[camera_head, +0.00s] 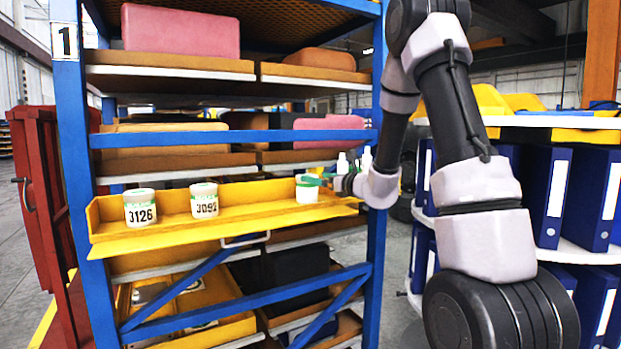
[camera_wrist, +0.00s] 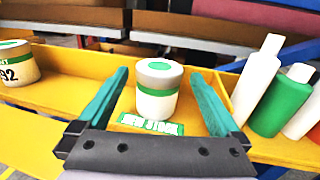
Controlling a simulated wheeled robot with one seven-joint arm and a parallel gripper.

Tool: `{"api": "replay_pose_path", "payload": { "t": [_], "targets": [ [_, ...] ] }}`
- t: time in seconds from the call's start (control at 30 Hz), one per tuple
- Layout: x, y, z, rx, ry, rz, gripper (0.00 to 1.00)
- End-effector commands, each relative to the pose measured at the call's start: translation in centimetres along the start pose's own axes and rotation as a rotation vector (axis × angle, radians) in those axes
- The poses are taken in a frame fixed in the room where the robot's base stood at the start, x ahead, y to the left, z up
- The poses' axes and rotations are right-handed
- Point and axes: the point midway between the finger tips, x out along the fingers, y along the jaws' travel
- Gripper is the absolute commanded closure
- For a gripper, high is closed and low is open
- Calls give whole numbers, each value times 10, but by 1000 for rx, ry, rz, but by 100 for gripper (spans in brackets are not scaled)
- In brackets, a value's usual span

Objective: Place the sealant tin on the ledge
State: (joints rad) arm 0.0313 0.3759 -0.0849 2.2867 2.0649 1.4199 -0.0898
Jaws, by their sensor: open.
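A white tin with a grey and green lid (camera_wrist: 158,92) stands upright on the yellow ledge (camera_head: 160,232). In the head view the same tin (camera_head: 307,193) is at the ledge's right part, partly behind my gripper's fingers. My gripper (camera_wrist: 160,76) is open, with one green finger on each side of the tin and visible gaps on both sides. A green "NEW STOCK" label (camera_wrist: 150,124) lies on the ledge in front of the tin. Two similar tins, marked 3126 (camera_head: 140,208) and 3092 (camera_head: 204,201), stand farther left; the latter also shows in the wrist view (camera_wrist: 17,64).
Several bottles, one white (camera_wrist: 255,80) and one green and white (camera_wrist: 282,103), stand close to the right of my gripper. A blue rack post (camera_head: 377,230) is beside the arm. A blue rail (camera_head: 240,138) crosses above the ledge. Bare ledge lies between the tins.

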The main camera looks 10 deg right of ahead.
Motion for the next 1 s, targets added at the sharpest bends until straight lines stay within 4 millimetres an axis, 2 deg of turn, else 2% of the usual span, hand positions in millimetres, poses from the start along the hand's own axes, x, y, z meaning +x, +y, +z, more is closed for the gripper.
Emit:
{"api": "replay_pose_path", "payload": {
  "t": [0.03,0.2,0.37,0.47,0.57,0.67,0.7,0.8,0.83,0.9,1.0],
  "targets": [
    [-12,-2,0,0,0,-4,0],
    [-45,-1,0,1,-1,-3,0],
    [-62,-1,0,0,0,-2,0],
    [-68,8,6,-18,1,27,0],
    [-73,40,23,-96,12,138,0],
    [-90,96,46,-261,42,334,0],
    [-103,120,53,-352,60,423,0],
    [-143,171,60,-616,121,631,0],
    [-156,182,60,-702,142,686,0],
    [-188,200,57,-914,195,801,0],
    [-233,206,50,-1236,285,924,0]
  ]
}}
